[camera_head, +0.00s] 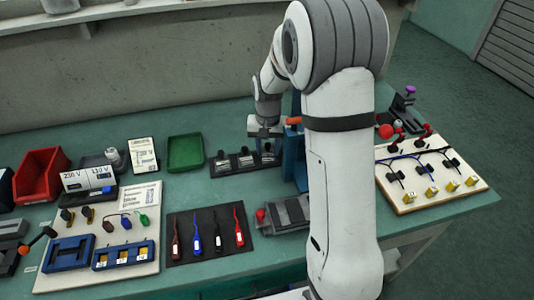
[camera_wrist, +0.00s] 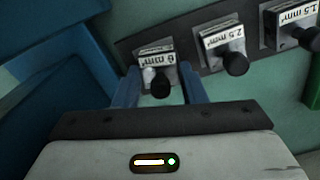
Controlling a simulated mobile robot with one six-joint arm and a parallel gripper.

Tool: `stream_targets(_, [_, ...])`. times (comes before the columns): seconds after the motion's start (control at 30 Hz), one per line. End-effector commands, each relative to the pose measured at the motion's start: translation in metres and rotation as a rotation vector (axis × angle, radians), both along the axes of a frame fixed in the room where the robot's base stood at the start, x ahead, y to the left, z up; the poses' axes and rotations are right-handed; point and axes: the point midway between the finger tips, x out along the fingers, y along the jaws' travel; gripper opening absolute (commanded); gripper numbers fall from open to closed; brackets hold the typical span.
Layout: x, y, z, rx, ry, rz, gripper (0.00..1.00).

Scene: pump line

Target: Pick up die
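Three metal dies with black knobs and white labels stand in a row on a black rack (camera_head: 243,172). In the wrist view they are the 6 mm² die (camera_wrist: 155,55), the 2.5 mm² die (camera_wrist: 222,45) and the 1.5 mm² die (camera_wrist: 285,25). My gripper (camera_head: 266,140) is at the right end of the rack in the head view. In the wrist view its two blue fingers (camera_wrist: 160,82) are apart, one on each side of the 6 mm² die and its knob. I cannot see firm contact between fingers and die.
A blue press-like body (camera_head: 293,160) stands close to the right of my gripper. A green tray (camera_head: 186,153) lies left of the rack. A dark mat (camera_head: 207,250) with several coloured tools lies in front. A wiring board (camera_head: 432,180) is at the right.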

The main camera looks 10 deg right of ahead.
Motion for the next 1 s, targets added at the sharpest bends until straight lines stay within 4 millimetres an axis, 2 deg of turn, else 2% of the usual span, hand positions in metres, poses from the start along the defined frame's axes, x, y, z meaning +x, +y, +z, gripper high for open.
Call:
stream_targets(0.03, [0.000, 0.000, 0.000, 0.000, 0.000, 0.000, 0.20])
stream_targets(0.2, [0.000, 0.000, 0.000, 0.000, 0.000, 0.000, 0.06])
stream_targets(0.47, [0.000, 0.000, 0.001, 0.000, -0.001, -0.001, 0.06])
stream_targets(0.63, [0.000, 0.000, 0.011, 0.000, -0.001, -0.001, 0.05])
stream_targets(0.77, [0.001, -0.001, 0.030, 0.000, -0.004, -0.001, 0.05])
stream_targets(1.0, [0.001, -0.001, 0.086, 0.000, -0.006, -0.001, 0.05])
